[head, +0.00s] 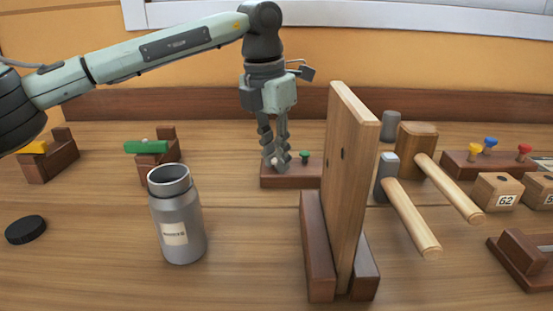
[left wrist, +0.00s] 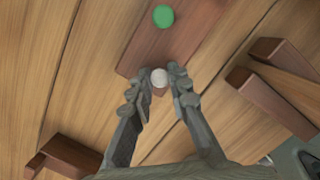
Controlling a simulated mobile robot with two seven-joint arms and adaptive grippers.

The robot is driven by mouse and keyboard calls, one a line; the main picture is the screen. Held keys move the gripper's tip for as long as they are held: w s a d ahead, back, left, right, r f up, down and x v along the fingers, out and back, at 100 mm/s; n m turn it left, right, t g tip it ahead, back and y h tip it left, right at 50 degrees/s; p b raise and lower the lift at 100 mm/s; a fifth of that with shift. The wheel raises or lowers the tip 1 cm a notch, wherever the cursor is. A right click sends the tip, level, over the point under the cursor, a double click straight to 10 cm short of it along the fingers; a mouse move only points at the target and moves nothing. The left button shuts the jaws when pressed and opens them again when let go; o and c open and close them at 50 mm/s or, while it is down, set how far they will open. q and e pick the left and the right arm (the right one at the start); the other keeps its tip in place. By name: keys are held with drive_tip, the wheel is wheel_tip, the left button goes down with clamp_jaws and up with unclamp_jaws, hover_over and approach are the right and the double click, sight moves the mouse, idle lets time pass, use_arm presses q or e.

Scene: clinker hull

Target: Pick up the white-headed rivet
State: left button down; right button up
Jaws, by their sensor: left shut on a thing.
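The white-headed rivet (left wrist: 159,77) shows in the left wrist view as a pale round head between the fingertips of my left gripper (left wrist: 156,88). In the head view the left gripper (head: 276,160) points down at the left end of a dark wooden block (head: 290,181), its fingers shut on the rivet. The fingers hide most of the rivet there, and I cannot tell whether its shank is still in the block. A green-headed rivet (head: 304,155) stands in the same block, to the right. My right gripper is not in view.
An upright plank (head: 345,200) in a stand is close right of the gripper. A grey bottle (head: 177,220) stands front left, near a black lid (head: 26,229). Two mallets (head: 410,215), another rivet block (head: 480,165) and numbered blocks (head: 497,190) are at right.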

use_arm(q)
drive_tip(key=shift+r, duration=0.7)
wheel_tip(320, 180, up, 3)
drive_tip(key=shift+f, duration=0.1)
drive_tip(key=s+a+r+b, duration=0.2)
drive_tip(key=s+a+r, duration=0.3)
drive_tip(key=a, duration=0.5)
drive_tip(key=shift+s+a+r, duration=0.15)
drive_tip(key=shift+a+r, duration=0.1)
drive_tip(key=shift+r, duration=0.65)
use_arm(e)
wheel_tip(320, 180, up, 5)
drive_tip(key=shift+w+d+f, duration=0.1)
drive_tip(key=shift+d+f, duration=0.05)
